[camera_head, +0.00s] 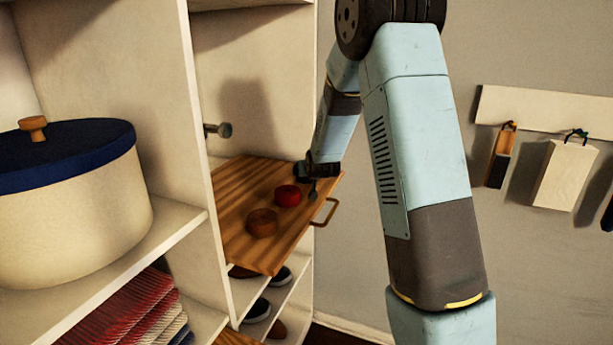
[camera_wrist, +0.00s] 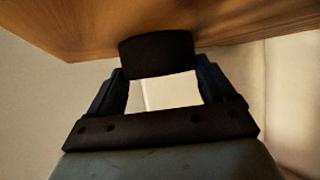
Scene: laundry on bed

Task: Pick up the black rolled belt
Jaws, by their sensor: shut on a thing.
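The black rolled belt (camera_wrist: 157,52) is between my fingertips in the wrist view, against the wooden surface behind it. My gripper (camera_wrist: 157,78) is shut on it, with one finger at each side of the roll. In the head view my gripper (camera_head: 312,178) is small and dark over the far right part of the pulled-out wooden tray (camera_head: 240,190). The belt is hard to tell from the dark fingers there. I cannot tell whether the belt touches the tray.
A red roll (camera_head: 288,195) lies close left of my gripper, and a brown roll (camera_head: 262,222) lies nearer on the tray. The tray has a handle (camera_head: 326,212). Shelf walls (camera_head: 205,130) stand at the left. Shoes (camera_head: 258,311) sit below. A lidded pot (camera_head: 75,215) is on the left shelf.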

